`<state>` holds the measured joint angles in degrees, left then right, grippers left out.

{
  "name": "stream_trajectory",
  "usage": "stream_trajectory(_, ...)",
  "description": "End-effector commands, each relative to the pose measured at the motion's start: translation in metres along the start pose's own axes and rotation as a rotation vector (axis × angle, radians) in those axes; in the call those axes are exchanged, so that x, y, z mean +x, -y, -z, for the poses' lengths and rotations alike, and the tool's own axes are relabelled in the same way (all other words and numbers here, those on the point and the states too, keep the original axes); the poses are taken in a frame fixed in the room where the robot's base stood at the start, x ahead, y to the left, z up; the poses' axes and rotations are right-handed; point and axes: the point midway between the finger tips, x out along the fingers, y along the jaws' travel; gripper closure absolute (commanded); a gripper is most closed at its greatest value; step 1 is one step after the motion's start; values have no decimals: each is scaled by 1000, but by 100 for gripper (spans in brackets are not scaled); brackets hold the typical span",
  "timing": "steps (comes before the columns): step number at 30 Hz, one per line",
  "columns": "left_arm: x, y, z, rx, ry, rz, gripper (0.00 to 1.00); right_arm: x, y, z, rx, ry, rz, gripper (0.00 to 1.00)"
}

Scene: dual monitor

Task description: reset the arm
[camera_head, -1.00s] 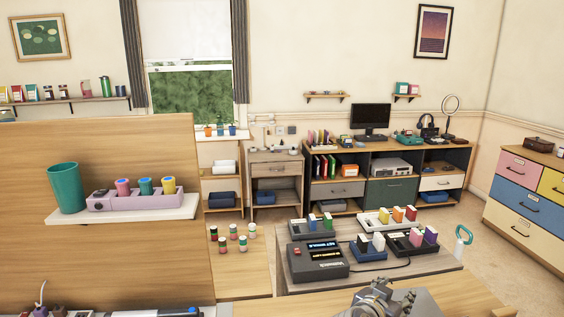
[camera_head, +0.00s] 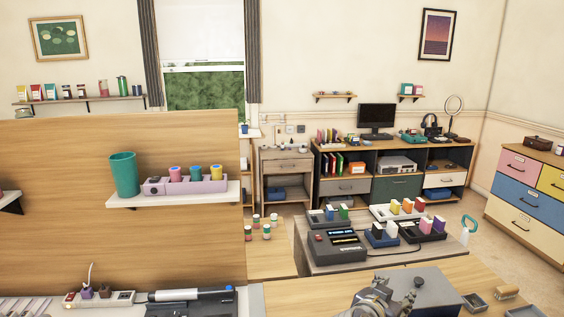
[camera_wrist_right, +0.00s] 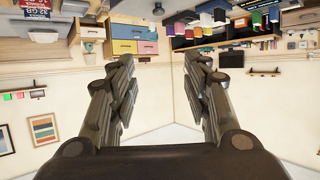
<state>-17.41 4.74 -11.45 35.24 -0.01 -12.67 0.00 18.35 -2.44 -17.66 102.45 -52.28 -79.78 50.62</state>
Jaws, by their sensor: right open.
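My right gripper (camera_head: 378,300) shows at the bottom edge of the head view, right of centre, over the near wooden desk. In the right wrist view its two dark fingers (camera_wrist_right: 160,85) stand well apart with nothing between them. That wrist view shows the room upside down, with wall and drawers beyond the fingers. My left gripper is in neither view.
A wooden partition (camera_head: 60,215) on the left carries a shelf (camera_head: 222,194) with a teal cup (camera_head: 123,175) and a lilac rack (camera_head: 190,187). A grey box (camera_head: 425,288) lies beside my right gripper. A side table (camera_head: 300,258) behind holds a dark device (camera_head: 337,246) and several colourful blocks.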

Motion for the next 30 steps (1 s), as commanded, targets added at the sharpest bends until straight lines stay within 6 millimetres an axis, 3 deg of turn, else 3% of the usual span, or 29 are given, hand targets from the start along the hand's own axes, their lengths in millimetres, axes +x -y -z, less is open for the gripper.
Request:
stream_trajectory(2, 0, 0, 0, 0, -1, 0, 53, 0, 0, -1, -1, 1, 0, 56)
stream_trajectory(9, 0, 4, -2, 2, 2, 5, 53, -3, -22, -46, -77, 112, 25, 56)
stream_trajectory(17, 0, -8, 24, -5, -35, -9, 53, -18, -54, -106, -191, 265, 81, 56)
stream_trajectory(23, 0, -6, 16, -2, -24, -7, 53, -50, -94, -171, -331, 438, 176, 56)
stream_trajectory(27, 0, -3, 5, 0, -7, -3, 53, -90, -128, -216, -458, 576, 291, 56)
stream_trajectory(30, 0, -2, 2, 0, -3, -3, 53, -116, -145, -234, -526, 641, 367, 56)
